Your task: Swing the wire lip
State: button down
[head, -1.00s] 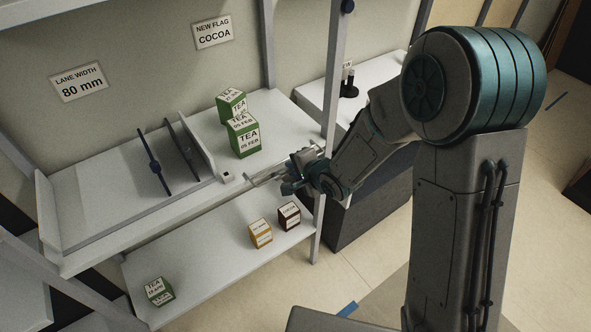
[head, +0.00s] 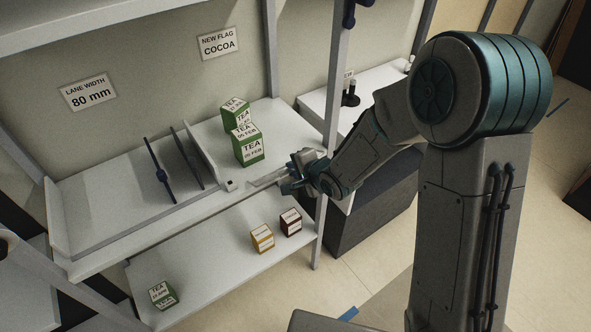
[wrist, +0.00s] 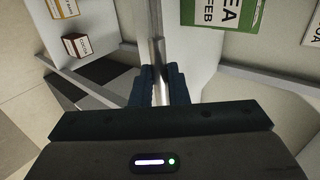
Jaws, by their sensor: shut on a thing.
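My gripper (head: 288,185) is at the front edge of the upper shelf, at its right part. In the wrist view its dark fingers (wrist: 160,86) are closed around a thin pale metal bar, which appears to be the wire lip (wrist: 157,52). The lip also shows faintly in the head view (head: 265,180), running left from the fingers along the shelf front. Its far end and hinge are hard to make out. Green tea boxes (head: 249,151) stand on the shelf just behind the lip, one behind another.
A white divider (head: 203,157) and two dark flat bars (head: 160,170) stand left of the tea. A yellow box (head: 262,239), a brown cocoa box (head: 291,222) and a green tea box (head: 163,296) stand on the lower shelf. A shelf post (head: 330,130) rises close beside my arm.

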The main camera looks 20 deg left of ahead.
jog(key=shift+w+a+r+p, duration=0.15)
jog(key=shift+w+r+p, duration=0.1)
jog(key=shift+r+p, duration=0.25)
jog(key=shift+w+a+r, duration=0.15)
jog(key=shift+a, duration=0.1)
jog(key=shift+w+a+r+p, duration=0.4)
jog(key=shift+a+r+p, duration=0.05)
jog(key=shift+a, duration=0.05)
jog(key=shift+w+a+r, duration=0.35)
jog(key=shift+w+a, duration=0.2)
jog(key=shift+a, duration=0.05)
jog(key=c, duration=1.3)
grip_release()
jog(key=shift+c, duration=0.2)
